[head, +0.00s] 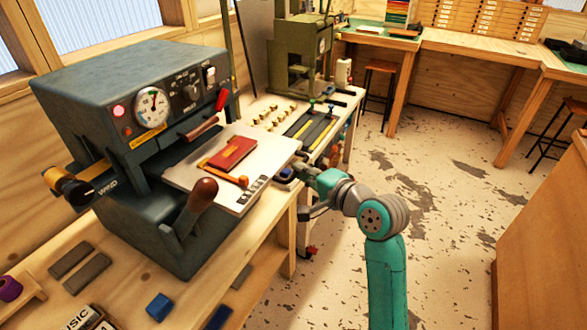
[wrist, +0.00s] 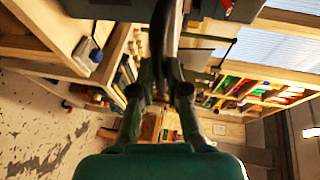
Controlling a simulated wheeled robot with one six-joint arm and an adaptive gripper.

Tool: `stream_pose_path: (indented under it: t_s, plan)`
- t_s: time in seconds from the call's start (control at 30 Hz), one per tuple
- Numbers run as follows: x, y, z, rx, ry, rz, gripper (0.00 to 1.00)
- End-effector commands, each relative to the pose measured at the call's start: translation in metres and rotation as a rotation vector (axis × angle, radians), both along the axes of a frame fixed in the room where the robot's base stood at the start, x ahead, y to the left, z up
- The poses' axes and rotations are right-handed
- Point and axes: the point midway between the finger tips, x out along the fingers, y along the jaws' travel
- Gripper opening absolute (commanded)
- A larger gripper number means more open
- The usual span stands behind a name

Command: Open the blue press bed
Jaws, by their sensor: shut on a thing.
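The blue-grey press (head: 110,85) stands on the wooden bench at the left in the head view. Its pale metal bed (head: 190,177) sticks out of the slot toward the right, with a red book (head: 231,153) and a small orange piece (head: 243,181) on it. In the wrist view, the fingers (wrist: 164,68) are shut on a dark curved bar (wrist: 167,30), apparently the bed's handle.
A lever with a brown knob (head: 203,194) stands at the press's near side, close to the bed. A side bench (head: 345,97) with tools is behind the gripper. Open floor (head: 440,170) lies to the right, with a wooden cabinet (head: 545,225) at the far right.

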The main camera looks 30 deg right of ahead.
Motion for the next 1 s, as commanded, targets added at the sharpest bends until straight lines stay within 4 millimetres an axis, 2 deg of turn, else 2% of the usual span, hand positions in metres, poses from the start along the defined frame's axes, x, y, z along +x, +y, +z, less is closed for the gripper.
stream_pose_path:
  t_s: [0.37,0.4,0.5,0.83,1.0]
  plan:
    - [-0.002,-0.001,-0.001,0.0,0.001,0.001,0.0]
    - [-0.002,-0.001,-0.001,0.0,0.001,0.001,0.19]
    - [-0.002,-0.001,0.0,0.0,0.001,0.001,0.39]
    - [-0.004,-0.002,0.0,0.0,0.0,0.0,0.39]
    - [-0.021,-0.007,0.003,-0.001,0.001,-0.002,0.39]
